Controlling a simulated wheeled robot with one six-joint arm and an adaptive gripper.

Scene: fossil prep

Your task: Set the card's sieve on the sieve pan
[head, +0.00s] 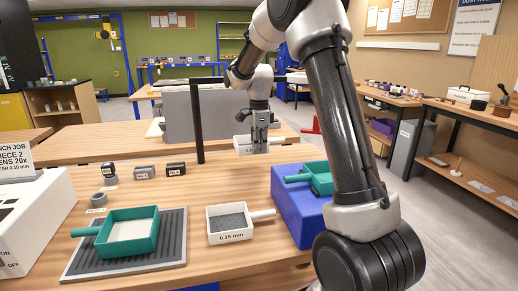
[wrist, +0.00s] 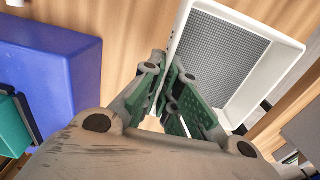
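A white sieve (head: 241,144) with grey mesh is at the far part of the bench, its label too small to read. My gripper (head: 259,146) is right at it, pointing down. In the wrist view the same sieve (wrist: 222,50) lies against the gripper's fingertips (wrist: 168,72), which are close together at its side wall; whether they grip it is unclear. A second white sieve (head: 231,236), labelled 0.15 mm, sits at the front. A teal pan (head: 152,240) with a pale inside rests on a ribbed grey mat (head: 80,263). The card (head: 17,165) reads mesh 0.10 mm.
A blue box (head: 292,215) at right carries a teal tray with a handle (head: 318,180); the box also shows in the wrist view (wrist: 55,75). A dark upright post (head: 198,120) stands left of my gripper.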

